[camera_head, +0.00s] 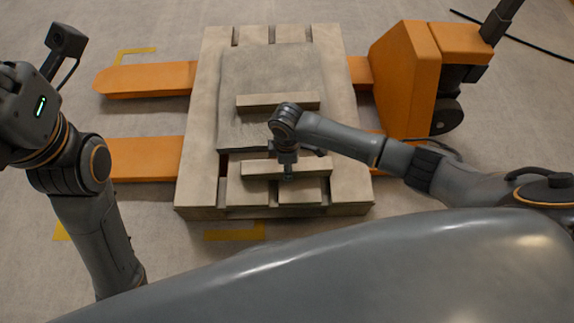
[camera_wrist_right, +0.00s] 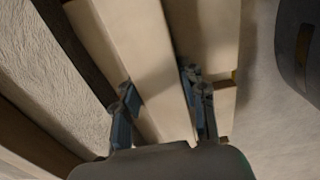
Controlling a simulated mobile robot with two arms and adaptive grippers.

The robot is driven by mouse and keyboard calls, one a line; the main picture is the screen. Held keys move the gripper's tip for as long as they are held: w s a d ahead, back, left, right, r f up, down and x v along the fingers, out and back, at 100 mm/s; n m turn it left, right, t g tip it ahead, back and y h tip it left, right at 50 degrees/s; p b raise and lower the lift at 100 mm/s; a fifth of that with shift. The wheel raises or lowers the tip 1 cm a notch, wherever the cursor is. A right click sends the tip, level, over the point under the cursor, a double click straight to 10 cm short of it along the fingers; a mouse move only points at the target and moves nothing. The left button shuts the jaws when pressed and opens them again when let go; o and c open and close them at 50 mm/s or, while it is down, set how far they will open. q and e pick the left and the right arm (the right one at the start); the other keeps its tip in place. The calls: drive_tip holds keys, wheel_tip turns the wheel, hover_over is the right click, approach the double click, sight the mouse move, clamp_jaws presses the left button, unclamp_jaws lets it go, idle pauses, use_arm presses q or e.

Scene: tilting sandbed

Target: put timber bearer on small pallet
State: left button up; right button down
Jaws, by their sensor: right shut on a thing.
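The small pallet (camera_head: 190,188) is pale timber slats and rests across two orange forks. A grey textured slab (camera_head: 240,75) lies on it. One timber bearer (camera_head: 258,102) lies across the slab. A second timber bearer (camera_head: 258,169) is over the pallet's near part, just in front of the slab, roughly parallel to the first. My right gripper (camera_head: 288,172) points down and is shut on this second bearer. In the right wrist view, its fingers (camera_wrist_right: 165,108) straddle pale timber. I cannot tell whether the held bearer touches the slats.
The orange pallet truck (camera_head: 405,75) stands right of the pallet, with its forks (camera_head: 145,78) running out to the left. Yellow marks (camera_head: 235,231) are on the pale floor. A black cable (camera_head: 520,38) lies at the back right. Floor in front of the pallet is clear.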

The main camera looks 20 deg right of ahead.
drive_tip(key=c, duration=0.8)
unclamp_jaws()
drive_tip(key=shift+o, duration=0.2)
